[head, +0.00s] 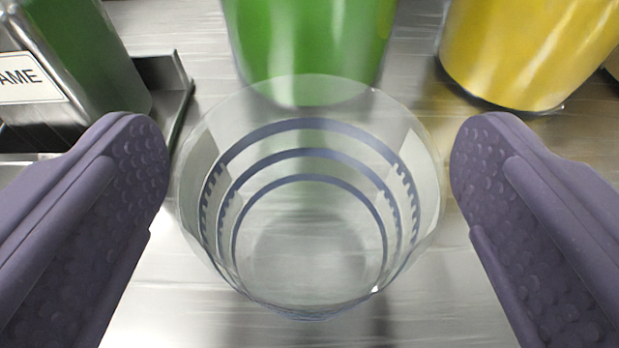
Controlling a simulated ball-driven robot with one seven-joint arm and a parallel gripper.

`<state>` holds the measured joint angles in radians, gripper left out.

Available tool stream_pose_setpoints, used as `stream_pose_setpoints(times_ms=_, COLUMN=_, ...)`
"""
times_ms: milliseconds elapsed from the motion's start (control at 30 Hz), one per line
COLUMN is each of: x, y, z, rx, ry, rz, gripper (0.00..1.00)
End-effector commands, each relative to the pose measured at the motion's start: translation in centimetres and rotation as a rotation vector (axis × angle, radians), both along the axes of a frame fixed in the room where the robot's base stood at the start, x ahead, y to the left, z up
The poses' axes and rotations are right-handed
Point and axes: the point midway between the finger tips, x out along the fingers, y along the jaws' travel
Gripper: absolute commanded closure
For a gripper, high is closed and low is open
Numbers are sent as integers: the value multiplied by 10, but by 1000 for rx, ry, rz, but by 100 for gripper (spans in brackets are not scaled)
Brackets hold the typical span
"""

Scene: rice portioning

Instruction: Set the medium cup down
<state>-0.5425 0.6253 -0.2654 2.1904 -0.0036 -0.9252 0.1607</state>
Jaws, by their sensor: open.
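A clear cup with blue ring marks (310,290) stands upright in the middle of the head view, on a shiny metal surface (180,300). I see into it from above, and it looks empty. My gripper (310,165) is open, with one purple padded finger on each side of the cup. The cup's size against other cups cannot be told here.
A green container (308,45) stands just behind the cup. A yellow container (530,50) stands at the back right. At the left, a metal holder with a label ending in "AME" (28,78) stands by a dark tray (178,85). The metal surface in front is clear.

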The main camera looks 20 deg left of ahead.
Motion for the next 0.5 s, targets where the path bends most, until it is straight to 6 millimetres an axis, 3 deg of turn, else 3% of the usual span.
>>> stream_pose_setpoints(times_ms=333, x=-1, y=0, z=5, rx=0, ry=0, rz=0, gripper=7)
stream_pose_setpoints(times_ms=500, x=-29, y=-8, z=14, rx=1, ry=1, rz=0, gripper=7)
